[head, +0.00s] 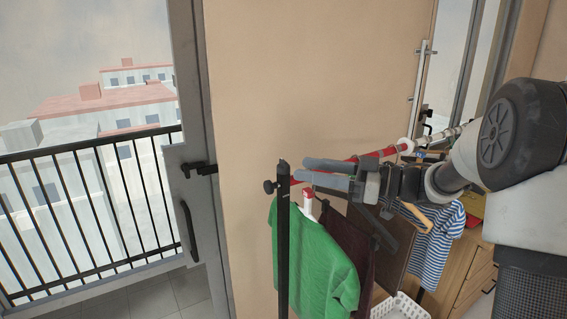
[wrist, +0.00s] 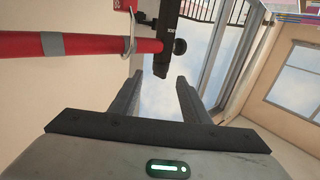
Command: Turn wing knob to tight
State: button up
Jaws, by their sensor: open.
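The wing knob is a small dark round knob (head: 269,187) on the left side of the black upright post (head: 283,230), just below its top, in the head view. In the wrist view the knob (wrist: 180,46) shows on the right side of the post (wrist: 168,30). Its wings and setting are too small to tell. My gripper (head: 300,170) is open and empty, its fingers pointing left at the post's top, with the knob on the post's far side. In the wrist view the post's end appears beyond and between my fingertips (wrist: 158,78); I see no contact with the knob.
A red rail (head: 375,154) runs back right from the post. A green shirt (head: 315,262), dark garments and a striped shirt (head: 437,240) hang below. A white basket (head: 398,308) stands under them. The balcony door frame (head: 188,150) is at left; the wall between is bare.

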aim_at(283, 165)
jog(key=x, duration=0.7)
jog(key=shift+p, duration=0.35)
